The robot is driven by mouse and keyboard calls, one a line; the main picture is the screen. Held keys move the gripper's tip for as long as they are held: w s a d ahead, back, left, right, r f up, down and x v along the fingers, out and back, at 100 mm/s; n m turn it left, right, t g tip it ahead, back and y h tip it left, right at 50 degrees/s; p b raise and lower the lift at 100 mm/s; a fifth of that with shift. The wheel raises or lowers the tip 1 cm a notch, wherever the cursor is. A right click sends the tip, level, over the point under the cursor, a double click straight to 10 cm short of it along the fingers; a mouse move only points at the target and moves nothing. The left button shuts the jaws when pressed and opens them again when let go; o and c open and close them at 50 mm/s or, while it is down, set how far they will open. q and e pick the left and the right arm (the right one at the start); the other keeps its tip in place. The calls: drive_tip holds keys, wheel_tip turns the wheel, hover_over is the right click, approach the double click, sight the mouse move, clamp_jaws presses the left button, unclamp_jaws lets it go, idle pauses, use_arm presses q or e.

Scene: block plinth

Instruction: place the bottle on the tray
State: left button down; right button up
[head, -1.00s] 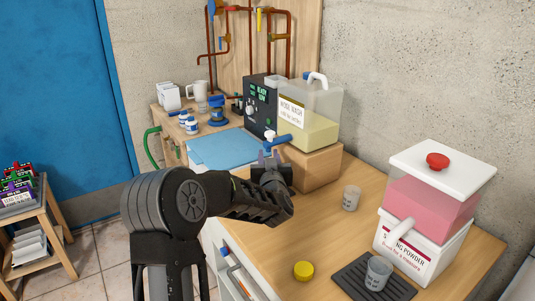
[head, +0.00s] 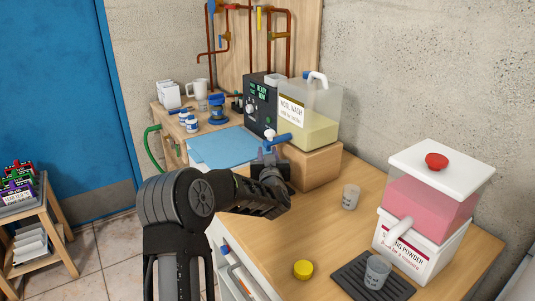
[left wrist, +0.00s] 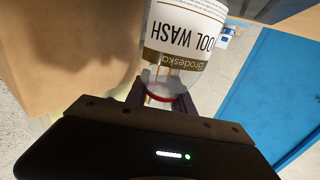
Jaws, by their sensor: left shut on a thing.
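My left gripper (head: 268,156) is in front of the tan block under the wool wash dispenser. In the left wrist view the gripper (left wrist: 162,92) is shut on the neck of a clear bottle (left wrist: 186,32), at a red ring. The bottle's white label reads "Brodeska" and "WOOL WASH", upside down in that view. In the head view my gripper and arm mostly hide the bottle. A dark ribbed tray (head: 350,279) lies at the counter's front right with a clear cup (head: 377,271) on it. A blue flat sheet (head: 222,148) lies left of my gripper. My right gripper is not in view.
The wool wash dispenser (head: 309,112) stands on the tan block (head: 316,168), its blue-handled tap (head: 279,139) close to my gripper. A pink powder dispenser (head: 425,205) stands at the right. A second cup (head: 350,197) and a yellow lid (head: 303,269) sit on the counter.

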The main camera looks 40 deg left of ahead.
use_arm(q)
drive_tip(key=shift+f, duration=0.25)
drive_tip(key=c, duration=1.1)
unclamp_jaws()
drive_tip(key=shift+r, duration=0.1)
drive_tip(key=shift+r, duration=0.1)
drive_tip(key=b+v, duration=0.1)
drive_tip(key=v, duration=1.1)
drive_tip(key=shift+s+r, duration=0.1)
